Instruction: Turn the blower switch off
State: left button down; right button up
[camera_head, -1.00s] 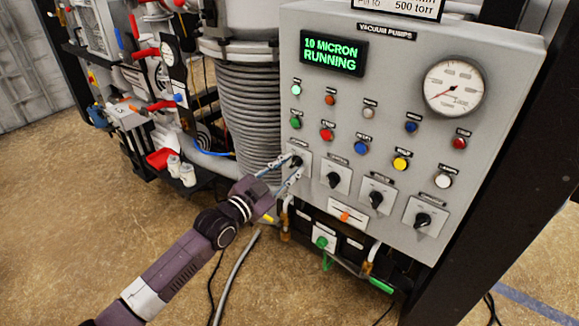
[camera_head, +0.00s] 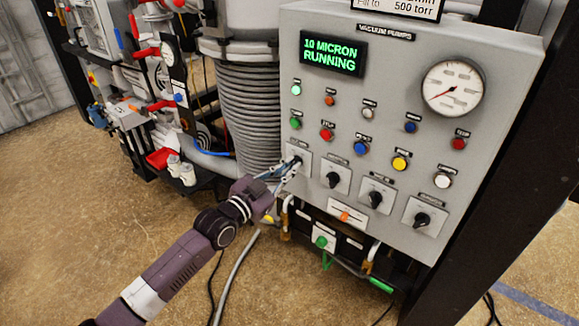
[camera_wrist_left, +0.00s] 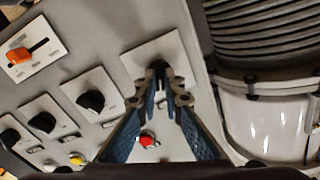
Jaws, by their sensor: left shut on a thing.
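My left gripper (camera_head: 291,165) is at the leftmost black rotary switch (camera_head: 298,160) on the grey vacuum pumps panel (camera_head: 480,100). Its fingers are closed together on the knob. In the left wrist view the gripper (camera_wrist_left: 160,85) has its fingertips on the black knob (camera_wrist_left: 159,66) in front of its white plate (camera_wrist_left: 133,62). The fingertips cover much of the knob, so its angle is hard to tell. The label above the switch is too small to read. My right gripper is in neither view.
More black rotary switches (camera_head: 333,180) continue to the right on the panel. Coloured buttons (camera_head: 327,134) sit above them. A green display (camera_head: 333,53) reads "10 MICRON RUNNING", beside a round gauge (camera_head: 453,88). A ribbed grey hose (camera_head: 250,110) stands close left of the panel.

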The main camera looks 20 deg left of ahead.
pick_arm(q)
jog(key=n, duration=0.5)
jog(key=shift+a+n+p, duration=0.1)
jog(key=shift+n+p, duration=0.2)
jog(key=shift+f+n, duration=0.1)
jog(key=shift+n, duration=2.1)
jog(key=c, duration=2.1)
grip_release()
jog(key=v, duration=1.2)
